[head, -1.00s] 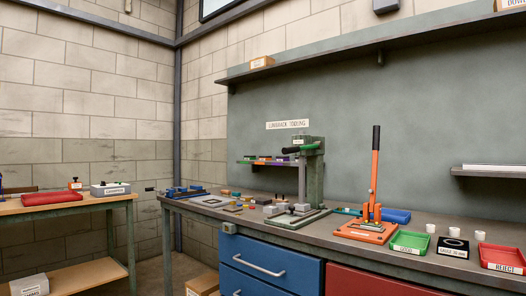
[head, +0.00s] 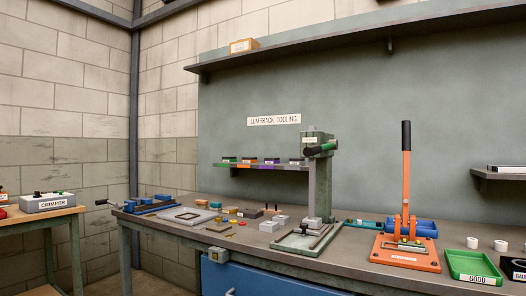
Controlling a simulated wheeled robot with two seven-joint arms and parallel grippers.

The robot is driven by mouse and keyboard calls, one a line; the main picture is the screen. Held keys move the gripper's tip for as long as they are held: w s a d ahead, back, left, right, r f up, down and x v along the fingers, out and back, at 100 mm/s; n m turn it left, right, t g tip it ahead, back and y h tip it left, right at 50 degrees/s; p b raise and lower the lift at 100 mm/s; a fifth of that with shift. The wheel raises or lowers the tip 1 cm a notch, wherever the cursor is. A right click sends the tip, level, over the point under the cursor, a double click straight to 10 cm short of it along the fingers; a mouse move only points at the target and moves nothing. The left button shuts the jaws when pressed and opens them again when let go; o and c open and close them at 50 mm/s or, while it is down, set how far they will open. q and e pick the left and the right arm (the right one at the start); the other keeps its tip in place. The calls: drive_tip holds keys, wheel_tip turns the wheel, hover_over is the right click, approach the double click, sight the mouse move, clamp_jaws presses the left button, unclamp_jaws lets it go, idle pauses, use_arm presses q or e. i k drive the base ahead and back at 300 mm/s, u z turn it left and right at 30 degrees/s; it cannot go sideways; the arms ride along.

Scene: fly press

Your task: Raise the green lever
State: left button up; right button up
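A grey-green press (head: 318,190) stands on the workbench near the middle of the head view. The press has a flat base plate (head: 300,242) with small grey blocks at the foot of the column. Neither of my grippers is in view.
An orange lever press (head: 405,245) with a tall black grip stands to the right on the bench (head: 350,250). A green tray (head: 473,266) lies beside it. Small blocks and a blue vise (head: 150,205) sit left. A shelf (head: 330,55) runs overhead.

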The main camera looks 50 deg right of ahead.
sight(333, 145)
drive_tip(key=z, duration=0.6)
drive_tip(key=i, duration=1.1)
drive_tip(key=z, duration=1)
